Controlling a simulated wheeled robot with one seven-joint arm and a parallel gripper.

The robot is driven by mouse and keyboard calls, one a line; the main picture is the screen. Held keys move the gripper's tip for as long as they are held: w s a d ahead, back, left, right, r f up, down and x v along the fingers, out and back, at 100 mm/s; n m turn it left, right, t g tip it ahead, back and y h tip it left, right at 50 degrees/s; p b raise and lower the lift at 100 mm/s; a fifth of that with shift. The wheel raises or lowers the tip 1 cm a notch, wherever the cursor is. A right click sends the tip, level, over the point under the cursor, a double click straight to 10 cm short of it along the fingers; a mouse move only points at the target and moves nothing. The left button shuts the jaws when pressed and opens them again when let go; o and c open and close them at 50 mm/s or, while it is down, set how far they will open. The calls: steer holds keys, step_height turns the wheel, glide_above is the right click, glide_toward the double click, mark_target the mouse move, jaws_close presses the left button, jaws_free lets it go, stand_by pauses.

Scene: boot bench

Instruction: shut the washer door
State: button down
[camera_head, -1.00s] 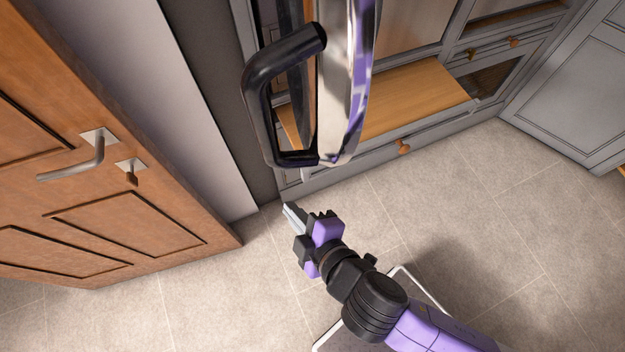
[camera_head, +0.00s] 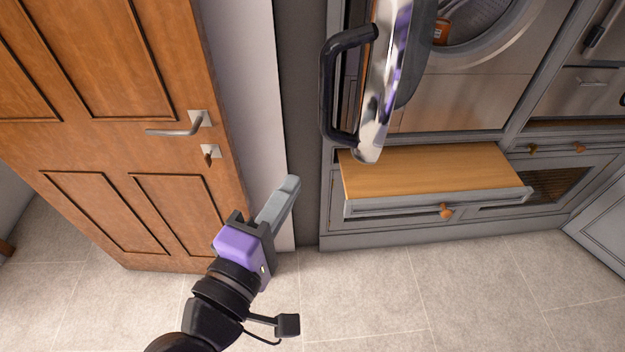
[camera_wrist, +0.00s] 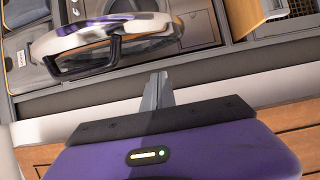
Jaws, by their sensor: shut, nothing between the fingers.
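The washer door (camera_head: 386,85) stands open, seen nearly edge-on in the head view, with a chrome rim and a black handle (camera_head: 326,88) on its left side. The washer front (camera_head: 465,95) and part of its round opening (camera_head: 478,28) show to the right of the door. In the wrist view the door (camera_wrist: 140,28) lies above my gripper, with its black handle (camera_wrist: 85,62) facing it. My gripper (camera_head: 292,186) is shut and empty, below and left of the door, apart from it. In the wrist view its fingertips (camera_wrist: 158,80) point toward the door's lower edge.
A brown wooden door (camera_head: 110,100) with a metal lever handle (camera_head: 180,130) stands at the left, close to my gripper. A wood-topped drawer (camera_head: 430,172) sticks out below the washer. An orange-brown item (camera_head: 440,30) shows by the washer opening. The tiled floor (camera_head: 400,295) in front is clear.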

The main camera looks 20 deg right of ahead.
steer(key=w+d+p, duration=0.3)
steer(key=w+d, duration=0.1)
steer(key=d, duration=0.6)
steer(key=shift+w, duration=0.15)
steer(key=shift+d, duration=0.1)
